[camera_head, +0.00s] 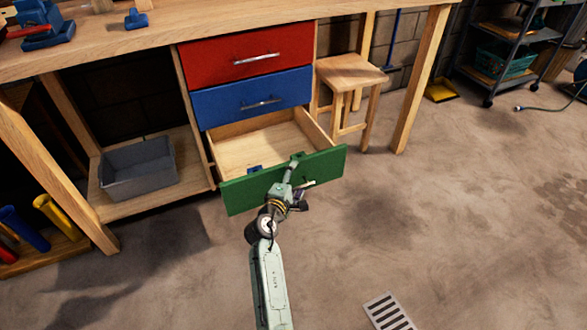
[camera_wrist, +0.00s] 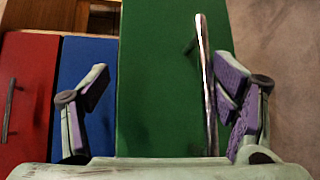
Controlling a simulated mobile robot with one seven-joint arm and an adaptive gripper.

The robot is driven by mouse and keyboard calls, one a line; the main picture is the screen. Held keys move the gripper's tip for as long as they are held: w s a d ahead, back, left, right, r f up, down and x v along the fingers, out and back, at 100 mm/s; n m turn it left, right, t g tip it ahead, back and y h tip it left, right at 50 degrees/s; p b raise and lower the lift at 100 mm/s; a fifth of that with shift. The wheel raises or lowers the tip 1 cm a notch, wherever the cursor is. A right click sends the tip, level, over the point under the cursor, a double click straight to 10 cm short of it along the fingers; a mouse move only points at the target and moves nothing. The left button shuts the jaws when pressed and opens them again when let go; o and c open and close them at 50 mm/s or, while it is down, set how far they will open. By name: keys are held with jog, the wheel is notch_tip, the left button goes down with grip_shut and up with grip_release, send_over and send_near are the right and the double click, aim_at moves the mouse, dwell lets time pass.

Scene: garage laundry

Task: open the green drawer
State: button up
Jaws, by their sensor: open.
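The green drawer (camera_head: 240,194) is the lowest of three under the workbench and stands pulled out, its wooden inside showing. In the wrist view its green front (camera_wrist: 160,90) fills the middle, with the metal handle (camera_wrist: 207,85) upright in the picture. My gripper (camera_head: 291,192) is at the drawer front in the head view and partly hides the handle there. In the wrist view my gripper (camera_wrist: 163,86) is open, with the handle between its two fingers, close to the right one. I cannot tell whether they touch.
The red drawer (camera_head: 245,58) and blue drawer (camera_head: 252,98) above are shut. A wooden stool (camera_head: 350,72) stands right of the drawers, and a grey bin (camera_head: 138,168) sits on the shelf at left. The floor in front is mostly clear, with a drain grate (camera_head: 388,312).

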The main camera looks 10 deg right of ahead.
jog(key=o, duration=0.4)
jog(key=shift+t, duration=0.5)
jog(key=r, duration=0.6)
jog(key=shift+w+a, duration=0.4)
jog(key=f, duration=0.3)
jog(key=shift+s+d+f+g, duration=0.2)
jog(key=shift+s+g, duration=0.05)
jog(key=shift+g, duration=0.15)
jog(key=shift+c, duration=0.4)
jog(key=shift+s+r, duration=0.15)
jog(key=shift+c, duration=0.8)
jog(key=shift+p+v, duration=0.4)
jog(key=shift+v, duration=0.4)
jog(key=c, duration=0.4)
jog(key=shift+s+a, duration=0.35)
jog(key=shift+s, duration=0.15)
jog(key=shift+c, duration=0.2)
jog(key=shift+s+a+r, duration=0.2)
jog(key=shift+s, duration=0.2)
jog(key=c, duration=0.4)
jog(key=shift+o, duration=0.2)
jog(key=f+p+v, duration=0.1)
jog(key=v, duration=0.7)
jog(key=shift+s+f+p, duration=0.25)
jog(key=shift+s+p, duration=0.1)
jog(key=shift+s, duration=0.15)
jog(key=shift+d, duration=0.1)
